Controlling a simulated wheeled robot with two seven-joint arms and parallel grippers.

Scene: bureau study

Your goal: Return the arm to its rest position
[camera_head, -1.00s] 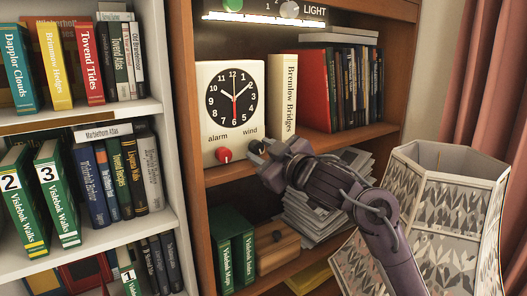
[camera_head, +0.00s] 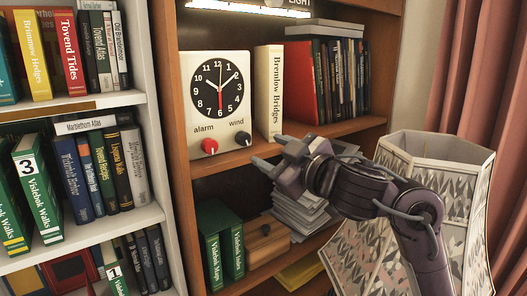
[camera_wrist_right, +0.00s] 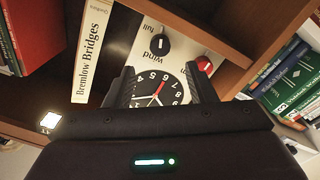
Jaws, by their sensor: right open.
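My right gripper (camera_head: 269,156) is open and empty, in front of the bureau shelf edge and below and right of the alarm clock. Its two fingers also show in the right wrist view (camera_wrist_right: 162,88), apart, with the clock face seen between them. My right arm (camera_head: 385,200) comes in from the lower right. The white clock (camera_head: 235,128) stands on the shelf with a red alarm knob (camera_head: 209,146) and a dark wind knob (camera_head: 243,138). The gripper appears clear of the wind knob. My left gripper is not in view.
A patterned lampshade-like object (camera_head: 435,170) stands right, close behind my arm. A cream book (camera_head: 268,95) stands beside the clock. Stacked papers (camera_head: 298,215), a wooden box (camera_head: 268,240) and green books (camera_head: 222,247) fill the lower shelf. A white bookcase (camera_head: 90,234) stands left.

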